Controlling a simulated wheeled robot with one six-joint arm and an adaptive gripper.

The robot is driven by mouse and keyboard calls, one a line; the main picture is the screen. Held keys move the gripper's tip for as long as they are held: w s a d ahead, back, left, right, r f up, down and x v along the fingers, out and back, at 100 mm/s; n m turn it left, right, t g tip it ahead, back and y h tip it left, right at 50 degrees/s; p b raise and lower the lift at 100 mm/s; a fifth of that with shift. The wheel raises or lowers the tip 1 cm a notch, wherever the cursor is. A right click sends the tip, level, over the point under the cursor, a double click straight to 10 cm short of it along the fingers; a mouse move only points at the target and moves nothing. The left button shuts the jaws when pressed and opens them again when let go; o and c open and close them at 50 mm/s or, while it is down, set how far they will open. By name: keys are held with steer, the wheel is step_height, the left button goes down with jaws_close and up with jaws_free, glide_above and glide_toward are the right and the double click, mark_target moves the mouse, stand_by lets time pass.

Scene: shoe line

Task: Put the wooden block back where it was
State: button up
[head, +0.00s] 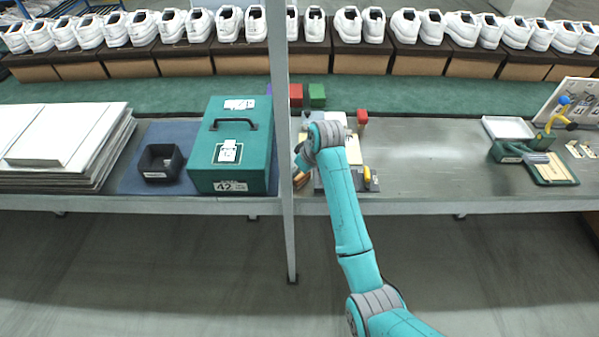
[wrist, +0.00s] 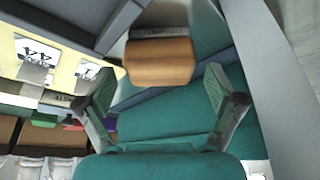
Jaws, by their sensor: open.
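The wooden block (wrist: 160,62) is orange-brown with a dark grey strip along one side. In the wrist view it lies just beyond and between the fingertips of my gripper (wrist: 160,85). My gripper is open, with a gap on both sides of the block. In the head view my gripper (head: 299,160) is low over the bench, just right of the grey post, and a brown piece that looks like the block (head: 301,179) shows below it. My arm and the post partly hide this spot.
The grey post (head: 280,130) stands close left of my gripper. The green case (head: 231,145) marked 42 is left of it, with a black open box (head: 160,163) further left. Red (head: 296,95) and green blocks (head: 317,95) stand behind.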

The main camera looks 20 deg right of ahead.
steer(key=v, duration=1.1)
steer(key=shift+s, duration=0.1)
